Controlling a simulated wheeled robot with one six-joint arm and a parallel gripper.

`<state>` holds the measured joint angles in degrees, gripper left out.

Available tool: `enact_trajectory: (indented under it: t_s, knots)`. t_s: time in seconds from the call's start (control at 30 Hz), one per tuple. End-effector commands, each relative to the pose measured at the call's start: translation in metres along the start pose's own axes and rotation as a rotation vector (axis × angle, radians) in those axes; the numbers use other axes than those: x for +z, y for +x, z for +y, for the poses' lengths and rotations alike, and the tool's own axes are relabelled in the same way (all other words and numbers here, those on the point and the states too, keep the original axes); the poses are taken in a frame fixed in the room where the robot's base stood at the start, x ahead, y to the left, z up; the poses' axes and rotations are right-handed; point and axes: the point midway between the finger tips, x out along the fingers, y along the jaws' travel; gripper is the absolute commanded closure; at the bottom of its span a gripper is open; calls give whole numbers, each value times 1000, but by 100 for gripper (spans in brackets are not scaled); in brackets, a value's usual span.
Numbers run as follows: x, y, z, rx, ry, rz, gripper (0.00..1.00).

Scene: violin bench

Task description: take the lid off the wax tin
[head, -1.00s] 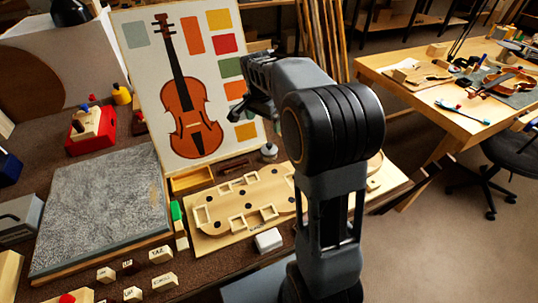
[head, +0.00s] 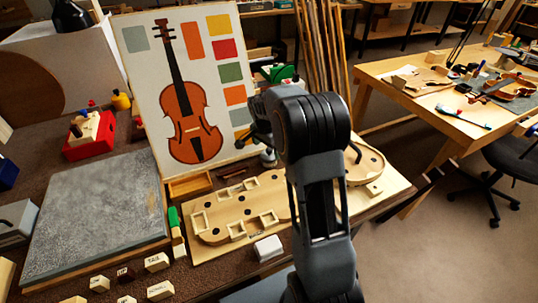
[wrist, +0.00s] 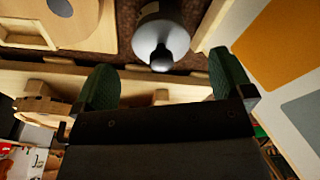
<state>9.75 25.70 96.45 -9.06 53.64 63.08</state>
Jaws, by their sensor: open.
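The wax tin (wrist: 170,22) is a round, pale grey tin in the upper middle of the wrist view. Its lid has a dark grey knob (wrist: 160,57) that points toward my gripper. My gripper (wrist: 163,78) is open, with its green fingers spread to the left and right. The knob lies in line with the gap between the fingers, and nothing is gripped. In the head view, a small part of the tin (head: 268,158) shows beside the board's foot; my arm hides the rest.
The violin picture board (head: 180,90) stands close behind the tin. A wooden violin-shaped tray (head: 212,238) lies in front, with a shallow wooden box (head: 190,187) beside it. A grey slab (head: 95,215) covers the left of the bench. Letter blocks lie at the front.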

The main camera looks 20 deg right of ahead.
Motion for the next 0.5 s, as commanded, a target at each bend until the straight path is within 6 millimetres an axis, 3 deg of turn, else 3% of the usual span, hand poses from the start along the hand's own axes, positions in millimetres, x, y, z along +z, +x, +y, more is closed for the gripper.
enact_trajectory:
  t_s: [0.2,0.5]
  knots:
    - [0,26,-1,1,0,-1,2]
    - [0,32,-1,-1,0,0,2]
